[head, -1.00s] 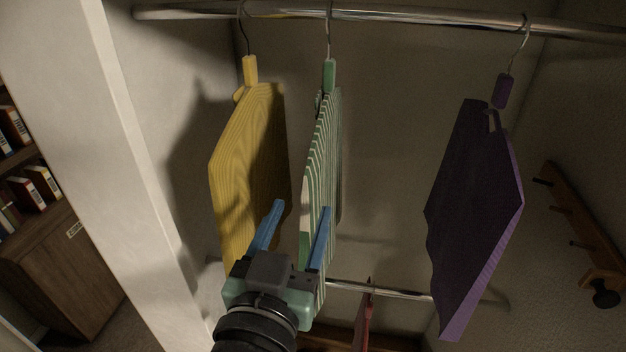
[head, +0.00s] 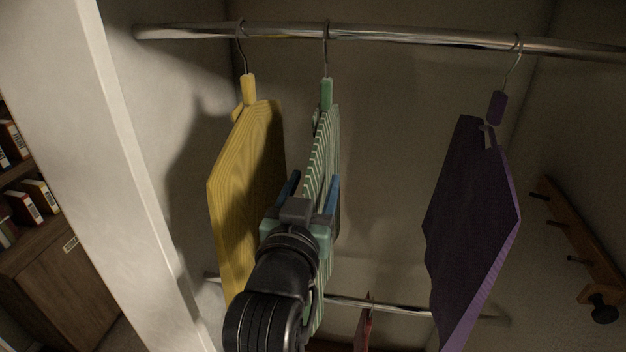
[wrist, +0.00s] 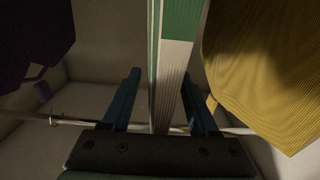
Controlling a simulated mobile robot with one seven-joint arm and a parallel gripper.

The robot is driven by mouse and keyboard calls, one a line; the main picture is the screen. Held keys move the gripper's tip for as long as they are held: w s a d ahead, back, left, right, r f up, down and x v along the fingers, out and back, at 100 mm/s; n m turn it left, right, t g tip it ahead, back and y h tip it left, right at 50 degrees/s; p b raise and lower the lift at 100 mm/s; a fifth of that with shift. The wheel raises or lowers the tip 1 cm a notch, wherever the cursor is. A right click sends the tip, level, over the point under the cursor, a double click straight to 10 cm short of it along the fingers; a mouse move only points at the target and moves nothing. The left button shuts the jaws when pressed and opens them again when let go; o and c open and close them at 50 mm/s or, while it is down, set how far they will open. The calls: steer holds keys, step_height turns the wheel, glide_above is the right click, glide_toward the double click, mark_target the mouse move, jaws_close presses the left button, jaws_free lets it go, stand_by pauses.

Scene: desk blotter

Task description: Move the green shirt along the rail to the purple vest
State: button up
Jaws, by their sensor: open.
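The green-and-white striped shirt (head: 322,150) hangs by its hanger from the upper rail (head: 420,40), between the yellow garment and the purple vest. The purple vest (head: 472,215) hangs farther right, with a wide gap between it and the shirt. My gripper (head: 316,192) is open, with its blue fingers on either side of the shirt's near edge in the head view. In the wrist view the shirt's edge (wrist: 175,75) stands upright between the two fingers (wrist: 158,100), nearer the right one. The shirt's lower part is partly hidden behind my gripper.
A yellow garment (head: 245,180) hangs close to the left of the shirt; it is at the right in the wrist view (wrist: 265,75). A lower rail (head: 385,306) carries a red garment (head: 363,328). A wooden peg rack (head: 570,240) is on the right wall.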

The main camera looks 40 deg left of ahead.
steer(key=shift+c, duration=0.3)
jaws_close()
steer(key=w+d+b, duration=0.1)
steer(key=w+d, duration=0.4)
steer(key=d, duration=0.4)
steer(key=w+d+b, duration=0.1)
steer(key=w+d, duration=0.5)
steer(key=d, duration=0.3)
stand_by(2.2)
